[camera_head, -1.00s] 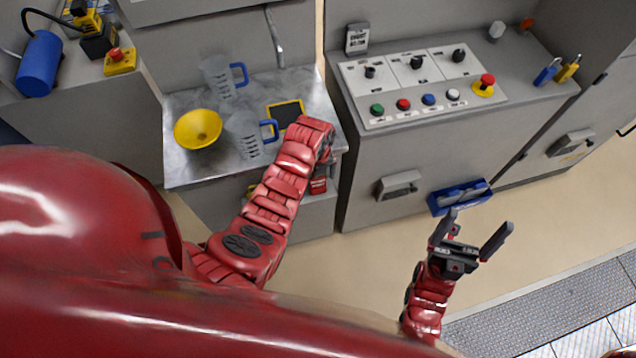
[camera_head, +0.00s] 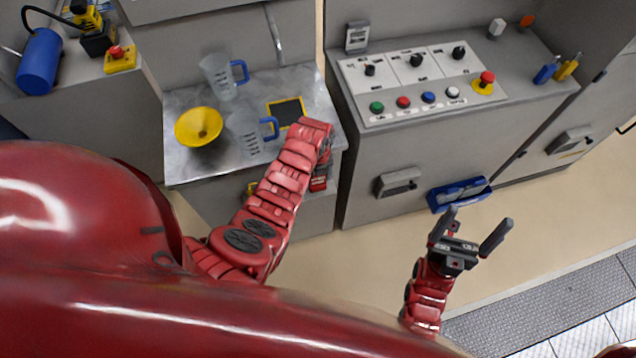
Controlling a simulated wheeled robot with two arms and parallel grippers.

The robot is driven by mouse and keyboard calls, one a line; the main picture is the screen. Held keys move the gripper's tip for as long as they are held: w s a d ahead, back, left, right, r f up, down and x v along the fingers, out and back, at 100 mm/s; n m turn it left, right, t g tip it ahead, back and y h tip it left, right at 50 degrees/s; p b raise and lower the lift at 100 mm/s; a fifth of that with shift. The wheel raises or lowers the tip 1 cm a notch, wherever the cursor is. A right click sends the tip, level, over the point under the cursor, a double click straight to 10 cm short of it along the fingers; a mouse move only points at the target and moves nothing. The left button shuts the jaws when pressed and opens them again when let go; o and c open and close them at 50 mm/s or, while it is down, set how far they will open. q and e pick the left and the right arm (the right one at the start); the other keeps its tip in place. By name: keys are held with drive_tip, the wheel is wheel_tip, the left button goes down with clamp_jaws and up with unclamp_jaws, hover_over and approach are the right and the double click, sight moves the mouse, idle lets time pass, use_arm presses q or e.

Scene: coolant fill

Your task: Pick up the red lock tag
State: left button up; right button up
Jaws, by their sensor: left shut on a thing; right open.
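My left arm reaches over the front right edge of the metal worktop, and its gripper (camera_head: 322,166) points down there, mostly hidden behind my own wrist. The gripper is shut on a small red piece, which looks like the red lock tag (camera_head: 318,184). Only part of the tag shows below the wrist, in front of the cabinet face under the worktop. My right gripper (camera_head: 478,230) is open and empty over the floor, in front of the blue tray on the control cabinet.
The worktop (camera_head: 180,172) holds a yellow funnel (camera_head: 199,126), two clear jugs with blue handles (camera_head: 218,78) (camera_head: 246,135) and a black pad with a yellow edge (camera_head: 287,112). The control cabinet (camera_head: 360,185) stands to the right. The blue tray (camera_head: 460,193) sticks out from its front.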

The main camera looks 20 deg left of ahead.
use_arm(q)
clamp_jaws()
drive_tip(key=shift+r, duration=0.1)
drive_tip(key=shift+w+r+b, duration=0.1)
drive_tip(key=shift+r+b, duration=0.3)
drive_tip(key=shift+r, duration=0.4)
wheel_tip(320, 180, up, 6)
drive_tip(key=shift+f+b, duration=0.25)
drive_tip(key=shift+b, duration=0.85)
wheel_tip(320, 180, up, 21)
drive_tip(key=p, duration=1)
drive_tip(key=shift+f, duration=0.15)
